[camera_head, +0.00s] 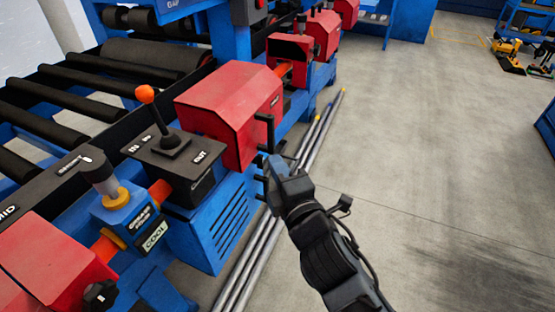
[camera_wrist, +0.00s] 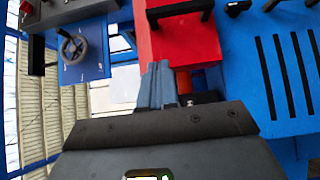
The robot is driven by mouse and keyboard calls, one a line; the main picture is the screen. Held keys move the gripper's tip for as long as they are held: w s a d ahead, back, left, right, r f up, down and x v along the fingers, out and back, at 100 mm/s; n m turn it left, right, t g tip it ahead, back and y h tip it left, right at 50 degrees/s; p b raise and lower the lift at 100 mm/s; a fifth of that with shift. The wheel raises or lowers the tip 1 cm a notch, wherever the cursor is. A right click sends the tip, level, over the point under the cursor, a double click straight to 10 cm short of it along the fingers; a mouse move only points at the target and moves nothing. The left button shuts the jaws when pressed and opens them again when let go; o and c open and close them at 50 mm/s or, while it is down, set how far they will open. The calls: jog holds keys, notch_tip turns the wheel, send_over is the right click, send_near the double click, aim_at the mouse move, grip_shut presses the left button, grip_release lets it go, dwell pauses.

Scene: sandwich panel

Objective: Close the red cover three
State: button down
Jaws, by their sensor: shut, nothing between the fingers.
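A large red cover (camera_head: 228,105) sits on the blue machine in the middle of the head view, with black bar handles (camera_head: 268,128) on its right side. I cannot read a number on it. My gripper (camera_head: 270,166) is just right of its lower right edge, by the handles; I cannot tell whether it touches. In the wrist view my gripper's fingers (camera_wrist: 159,84) are together and empty, in front of a red panel (camera_wrist: 185,45). A black handle (camera_wrist: 180,10) crosses that panel at the top, beyond the fingertips.
Other red covers stand near left (camera_head: 50,265) and farther along (camera_head: 290,48). A joystick with an orange knob (camera_head: 146,94) is left of the middle cover. Metal rods (camera_head: 285,205) lie along the machine's base. Open grey floor (camera_head: 430,150) is on the right.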

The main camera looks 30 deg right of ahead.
jog(key=shift+w+d+p, duration=0.3)
jog(key=shift+w+d, duration=0.45)
jog(key=shift+w, duration=1)
jog(key=shift+w+d+p, duration=0.3)
jog(key=shift+w+d, duration=0.5)
jog(key=shift+w, duration=0.9)
jog(key=shift+w+d+p, duration=0.3)
jog(key=shift+w+d, duration=0.45)
jog(key=shift+w, duration=1)
